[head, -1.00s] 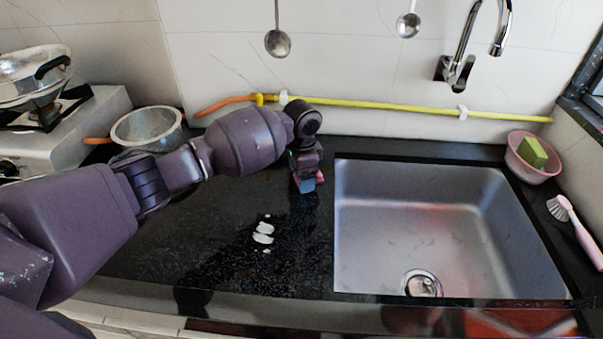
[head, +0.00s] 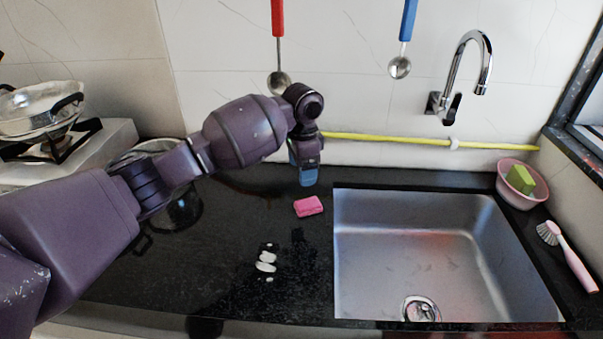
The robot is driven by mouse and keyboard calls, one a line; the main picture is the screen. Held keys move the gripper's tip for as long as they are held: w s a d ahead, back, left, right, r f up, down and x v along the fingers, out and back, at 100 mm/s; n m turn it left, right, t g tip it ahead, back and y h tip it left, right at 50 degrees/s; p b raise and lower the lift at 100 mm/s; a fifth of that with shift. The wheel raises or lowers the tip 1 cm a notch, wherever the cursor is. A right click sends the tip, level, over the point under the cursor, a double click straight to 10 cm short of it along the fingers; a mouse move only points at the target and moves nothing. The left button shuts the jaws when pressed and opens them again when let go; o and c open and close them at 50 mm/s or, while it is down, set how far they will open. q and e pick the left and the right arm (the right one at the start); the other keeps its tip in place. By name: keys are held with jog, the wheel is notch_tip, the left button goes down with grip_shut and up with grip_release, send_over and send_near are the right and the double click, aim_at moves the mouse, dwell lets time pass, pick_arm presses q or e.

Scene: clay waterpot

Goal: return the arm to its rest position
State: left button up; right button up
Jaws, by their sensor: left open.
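My left arm reaches in from the left across the black counter. My left gripper (head: 307,176) points down above the counter, near the back left corner of the sink. It is open and empty. A pink sponge (head: 308,206) lies on the counter just in front of and below the gripper, apart from it. My right gripper is not in view.
A steel sink (head: 430,250) fills the right, with a faucet (head: 460,75) on the wall. A pink bowl (head: 520,185) with a green sponge (head: 521,179) and a brush (head: 567,256) lie right of it. A stove pan (head: 38,110) and a pot (head: 178,210) stand left. Two ladles (head: 279,82) hang behind.

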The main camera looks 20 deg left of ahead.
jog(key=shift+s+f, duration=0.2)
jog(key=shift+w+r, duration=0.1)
